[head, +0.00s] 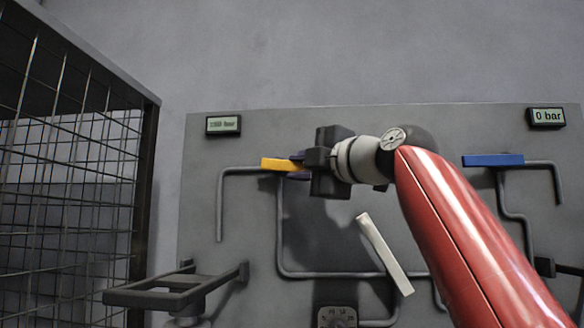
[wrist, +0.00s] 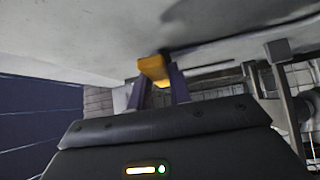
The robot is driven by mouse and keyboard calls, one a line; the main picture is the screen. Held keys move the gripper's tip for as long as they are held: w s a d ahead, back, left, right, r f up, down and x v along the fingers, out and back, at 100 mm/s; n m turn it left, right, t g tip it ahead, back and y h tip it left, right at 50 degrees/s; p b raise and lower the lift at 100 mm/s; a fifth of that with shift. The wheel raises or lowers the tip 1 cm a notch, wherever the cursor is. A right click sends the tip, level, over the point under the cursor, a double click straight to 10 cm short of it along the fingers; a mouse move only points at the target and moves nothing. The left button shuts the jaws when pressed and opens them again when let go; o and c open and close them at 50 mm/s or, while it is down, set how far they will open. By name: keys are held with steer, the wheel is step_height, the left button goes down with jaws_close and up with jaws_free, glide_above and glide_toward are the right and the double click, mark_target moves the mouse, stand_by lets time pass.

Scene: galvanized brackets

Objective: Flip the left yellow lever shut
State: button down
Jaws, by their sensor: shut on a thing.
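The left yellow lever (head: 277,164) lies about horizontal in the head view, at a bend of grey pipe on the panel's upper left. My gripper (head: 298,164) is at the lever's right part and shut on it. The fingers and my wrist hide that part of the lever. In the wrist view the yellow lever (wrist: 154,69) shows between the two purple fingers of my gripper (wrist: 158,84). The lever's pivot is not clear to see.
The grey panel (head: 235,270) also carries a blue lever (head: 493,160) at right and a white lever (head: 385,255), tilted, below my wrist. A left display (head: 223,125) is hard to read; the right display (head: 547,116) reads 0 bar. A wire-mesh cage (head: 70,150) stands at left.

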stand_by(0.3)
steer(key=c, duration=1.3)
jaws_free()
steer(key=shift+b+v, duration=1.8)
steer(key=shift+v, duration=2.05)
